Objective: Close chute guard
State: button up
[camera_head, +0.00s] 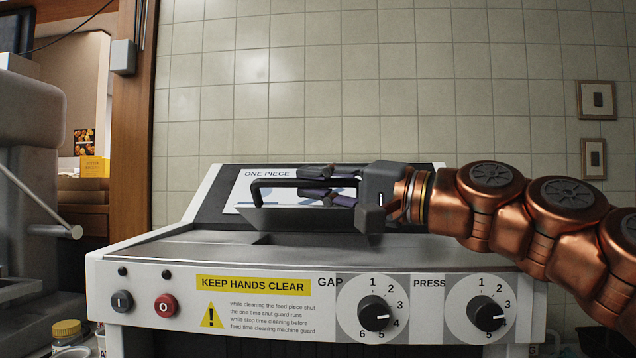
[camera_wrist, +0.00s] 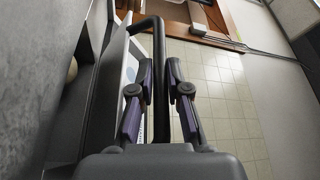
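The chute guard (camera_head: 214,209) is a dark, tilted panel with a white "ONE PIECE" label, at the top back of a grey machine. Its black bar handle (camera_head: 275,184) stands out from the front. My gripper (camera_head: 318,185) reaches in from the right, one finger above and one below the bar. In the wrist view, the handle (camera_wrist: 159,38) runs lengthwise between the two purple-padded fingers (camera_wrist: 161,75), which are drawn in close on either side of it. The guard's right part is hidden behind my gripper and arm.
The machine's front panel (camera_head: 260,335) carries two push buttons, a yellow "KEEP HANDS CLEAR" label (camera_head: 253,286) and the GAP (camera_head: 374,313) and PRESS (camera_head: 487,313) dials. A grey machine (camera_head: 25,160) stands at left. A tiled wall (camera_head: 330,80) is behind.

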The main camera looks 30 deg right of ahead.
jog(key=o, duration=0.4)
jog(key=shift+r, duration=0.15)
jog(key=shift+r, duration=4.9)
